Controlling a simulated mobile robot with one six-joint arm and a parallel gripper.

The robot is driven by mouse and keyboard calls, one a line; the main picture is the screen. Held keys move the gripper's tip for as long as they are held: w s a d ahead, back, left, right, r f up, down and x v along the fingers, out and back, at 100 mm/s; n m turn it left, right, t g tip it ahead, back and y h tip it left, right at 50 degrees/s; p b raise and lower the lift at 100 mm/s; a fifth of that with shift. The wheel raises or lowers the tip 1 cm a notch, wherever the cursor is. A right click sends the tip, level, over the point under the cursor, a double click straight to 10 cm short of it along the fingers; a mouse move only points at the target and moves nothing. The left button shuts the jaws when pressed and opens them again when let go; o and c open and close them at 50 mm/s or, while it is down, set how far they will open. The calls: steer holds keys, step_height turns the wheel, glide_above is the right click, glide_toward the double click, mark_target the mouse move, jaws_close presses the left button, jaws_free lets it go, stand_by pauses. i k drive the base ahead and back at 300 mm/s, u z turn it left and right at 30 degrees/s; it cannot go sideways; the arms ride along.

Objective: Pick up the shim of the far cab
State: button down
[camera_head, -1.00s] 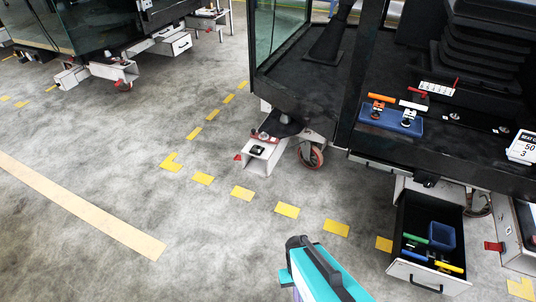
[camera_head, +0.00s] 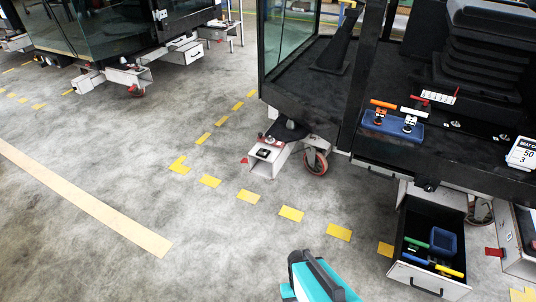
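The far cab (camera_head: 95,28) stands at the upper left on its white trolley, with glass sides and a dark frame. A caster with red on it (camera_head: 137,91) shows under the white bracket (camera_head: 128,75) at its near corner. I cannot make out a separate shim there; it is too small or hidden. A teal and black part of my arm (camera_head: 318,278) reaches in at the bottom edge, far from that cab. My gripper's fingers are not shown.
The near cab (camera_head: 310,75) fills the upper right, with a caster (camera_head: 315,162) and a small red piece (camera_head: 244,160) by its foot. An open drawer (camera_head: 428,280) juts out at the lower right. Grey floor with yellow dashes (camera_head: 248,196) is clear on the left.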

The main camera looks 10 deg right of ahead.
mark_target(260, 152)
steer(key=u, duration=0.1)
steer(key=i, duration=0.95)
steer(key=z, duration=0.05)
